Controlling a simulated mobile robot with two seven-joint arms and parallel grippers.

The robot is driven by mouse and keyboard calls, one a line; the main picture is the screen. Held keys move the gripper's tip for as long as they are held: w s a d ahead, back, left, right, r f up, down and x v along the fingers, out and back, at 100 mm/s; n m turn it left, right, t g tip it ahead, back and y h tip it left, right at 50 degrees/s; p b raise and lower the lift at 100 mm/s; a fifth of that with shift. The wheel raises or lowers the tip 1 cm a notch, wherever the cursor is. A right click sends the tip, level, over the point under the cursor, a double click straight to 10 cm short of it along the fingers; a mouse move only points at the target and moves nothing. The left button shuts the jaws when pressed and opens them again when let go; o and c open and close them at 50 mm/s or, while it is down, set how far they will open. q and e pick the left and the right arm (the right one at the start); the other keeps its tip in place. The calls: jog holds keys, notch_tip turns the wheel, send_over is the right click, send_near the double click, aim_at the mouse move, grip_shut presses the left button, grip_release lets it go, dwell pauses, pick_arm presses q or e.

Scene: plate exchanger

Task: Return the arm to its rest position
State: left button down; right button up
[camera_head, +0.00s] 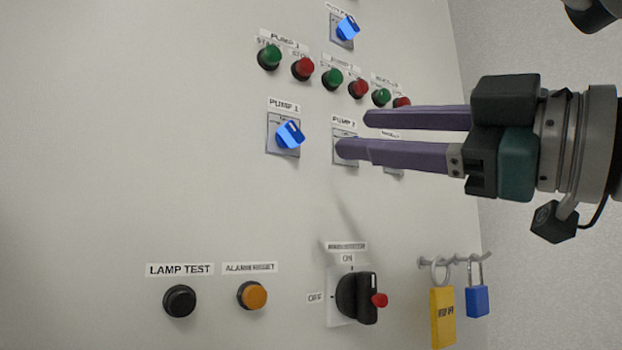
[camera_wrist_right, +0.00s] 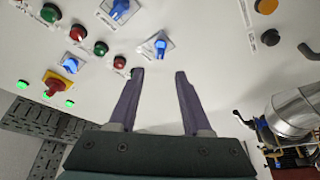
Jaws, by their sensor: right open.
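My right gripper (camera_head: 354,133) reaches in from the right edge of the head view, in front of a pale control panel (camera_head: 120,130). Its two long purple fingers are apart with nothing between them. They cover most of the pump 2 selector plate. In the right wrist view, the gripper (camera_wrist_right: 160,73) also shows empty, with its fingers spread and pointing toward the panel. I cannot tell how far the fingertips are from the panel. My left gripper is not in view.
The panel bears a blue pump 1 selector (camera_head: 289,135), several green and red buttons, an orange alarm reset button (camera_head: 252,295) and a black main switch (camera_head: 355,297).

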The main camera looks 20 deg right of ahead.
jog(key=shift+s+d, duration=0.1)
jog(key=shift+s, duration=0.15)
dwell(0.3)
jog(key=s+d+f+m+g+h, duration=0.15)
jog(key=f+m+h, duration=0.35)
jog(key=f, duration=0.8)
jog(key=s+d+f+m+g+h, duration=0.1)
jog(key=d+f+m+g+h, duration=0.3)
jog(key=f, duration=1)
jog(key=s+a+f+m+g+h, duration=0.25)
jog(key=s+f+m+g, duration=0.4)
jog(key=s+f, duration=0.9)
notch_tip(320, 180, up, 16)
jog(key=s+g+p, duration=0.1)
jog(key=s+p, duration=0.1)
jog(key=p, duration=1.3)
jog(key=shift+s+d+n+g+p, duration=0.2)
jog(key=shift+d+n+g+p, duration=0.1)
jog(key=shift+d+n, duration=0.15)
